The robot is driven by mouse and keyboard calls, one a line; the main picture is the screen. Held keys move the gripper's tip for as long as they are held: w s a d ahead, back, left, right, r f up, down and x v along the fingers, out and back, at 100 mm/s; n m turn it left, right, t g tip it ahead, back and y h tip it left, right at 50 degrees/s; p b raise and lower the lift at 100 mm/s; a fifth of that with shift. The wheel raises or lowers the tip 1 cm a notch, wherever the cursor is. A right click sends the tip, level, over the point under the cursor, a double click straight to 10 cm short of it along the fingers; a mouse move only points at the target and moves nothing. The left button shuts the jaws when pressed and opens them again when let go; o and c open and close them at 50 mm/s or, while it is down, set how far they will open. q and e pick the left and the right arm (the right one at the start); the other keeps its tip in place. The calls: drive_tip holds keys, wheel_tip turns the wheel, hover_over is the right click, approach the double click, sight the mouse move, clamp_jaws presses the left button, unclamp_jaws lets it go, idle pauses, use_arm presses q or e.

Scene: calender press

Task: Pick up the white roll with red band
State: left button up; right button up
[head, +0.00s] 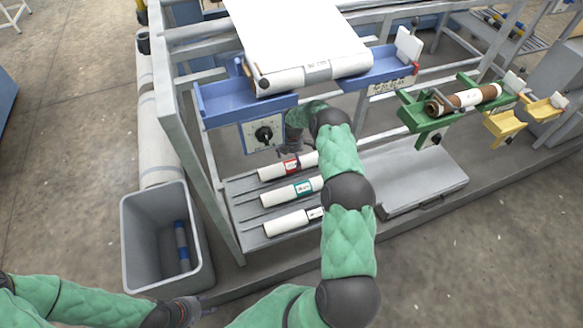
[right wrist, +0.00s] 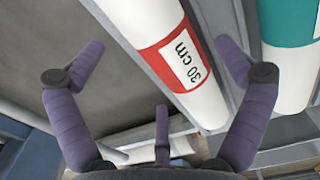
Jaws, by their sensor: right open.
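The white roll with red band (head: 272,173) lies on a grey rack shelf (head: 250,236) in the head view. In the right wrist view, the roll's red band (right wrist: 151,57) carries a white label reading "30 cm". My right gripper (right wrist: 160,60) is open, with fingers spread on either side of the roll and nothing held. In the head view my right gripper (head: 296,143) is just behind the roll, partly hidden by my arm. My left gripper (head: 188,311) is low at the bottom left; its finger state is unclear.
A white roll with green band (head: 285,193) and one with a black-marked band (head: 285,222) lie beside it. A blue holder (head: 230,100) with a large white roll is above. A grey bin (head: 140,235) stands left.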

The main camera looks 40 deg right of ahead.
sight(293, 160)
wheel_tip(293, 160, down, 4)
drive_tip(key=shift+f+b, duration=0.25)
drive_tip(key=shift+b, duration=0.5)
drive_tip(key=shift+r, duration=0.1)
drive_tip(key=c, duration=1.4)
